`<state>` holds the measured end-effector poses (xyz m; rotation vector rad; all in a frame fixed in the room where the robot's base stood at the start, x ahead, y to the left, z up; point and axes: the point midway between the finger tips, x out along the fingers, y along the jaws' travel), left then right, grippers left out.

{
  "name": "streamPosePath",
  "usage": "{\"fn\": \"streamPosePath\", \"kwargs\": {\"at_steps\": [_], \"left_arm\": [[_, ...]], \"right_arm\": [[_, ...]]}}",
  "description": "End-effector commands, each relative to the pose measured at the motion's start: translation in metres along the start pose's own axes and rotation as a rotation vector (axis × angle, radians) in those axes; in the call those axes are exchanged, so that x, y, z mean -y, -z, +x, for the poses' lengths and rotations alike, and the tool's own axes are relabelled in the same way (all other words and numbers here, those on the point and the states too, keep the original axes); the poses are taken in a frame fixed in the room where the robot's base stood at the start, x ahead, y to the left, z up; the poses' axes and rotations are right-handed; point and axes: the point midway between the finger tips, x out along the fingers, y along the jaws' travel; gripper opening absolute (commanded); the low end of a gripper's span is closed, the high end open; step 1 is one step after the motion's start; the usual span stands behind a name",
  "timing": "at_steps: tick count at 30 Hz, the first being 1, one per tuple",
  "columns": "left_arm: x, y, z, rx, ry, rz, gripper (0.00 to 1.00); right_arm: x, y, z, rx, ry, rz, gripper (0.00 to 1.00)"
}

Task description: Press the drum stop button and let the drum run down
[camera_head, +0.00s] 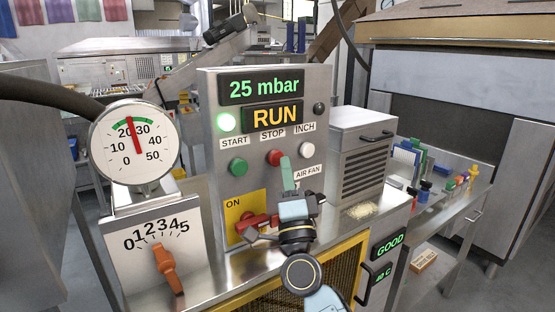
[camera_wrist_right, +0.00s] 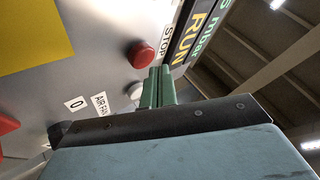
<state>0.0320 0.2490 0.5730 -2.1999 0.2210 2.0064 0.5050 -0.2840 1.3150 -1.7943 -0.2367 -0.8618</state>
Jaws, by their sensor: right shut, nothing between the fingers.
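The red stop button (camera_head: 275,157) is on the grey control panel (camera_head: 212,150), under the label STOP. The right gripper (camera_head: 287,168) is shut and empty, its green fingertips just below and right of the button. In the right wrist view the red button (camera_wrist_right: 140,55) stands out from the panel, close to the fingertips (camera_wrist_right: 158,75); I cannot tell whether they touch. The display reads RUN (camera_head: 275,115) and 25 mbar (camera_head: 264,87). A green lamp (camera_head: 225,122) is lit. The green start button (camera_head: 238,167) is left of stop. My left gripper is not in view.
A dial gauge (camera_head: 136,140) and a scale with an orange lever (camera_head: 166,265) stand left of the panel. A red switch on a yellow plate (camera_head: 236,210) is below. A steel box (camera_head: 362,160) stands right, and a green display reads GOOD (camera_head: 389,243).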

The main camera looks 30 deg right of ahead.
Motion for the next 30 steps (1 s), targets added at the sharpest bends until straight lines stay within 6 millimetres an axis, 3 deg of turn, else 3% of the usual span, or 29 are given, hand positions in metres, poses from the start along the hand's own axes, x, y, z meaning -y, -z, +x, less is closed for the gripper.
{"fn": "streamPosePath", "kwargs": {"at_steps": [30], "left_arm": [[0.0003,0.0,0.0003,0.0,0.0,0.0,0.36]], "right_arm": [[-0.0043,-0.0044,0.0061,0.0,0.0,0.0,0.0]]}}
